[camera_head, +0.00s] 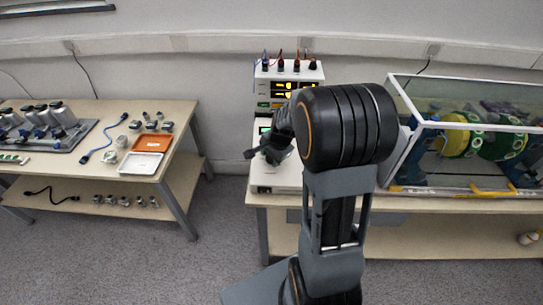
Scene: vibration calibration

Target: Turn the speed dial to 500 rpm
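The speed dial cannot be made out. A white instrument (277,180) stands at the left end of the right-hand bench, with a small green display (264,130) partly visible on it. My dark gripper (264,154) is in front of this instrument, at its upper part. My arm and gripper cover much of the instrument's face. The fingers are small and dark, so I cannot tell whether they are open, shut or touching a dial.
A unit with lit yellow displays (283,90) and coloured plugs stands behind. A clear-walled case (470,180) with a green and yellow rotor (455,142) is on the right. The left table (100,120) holds an orange tray (152,142), a white tray (140,164) and small parts. Grey floor lies between the benches.

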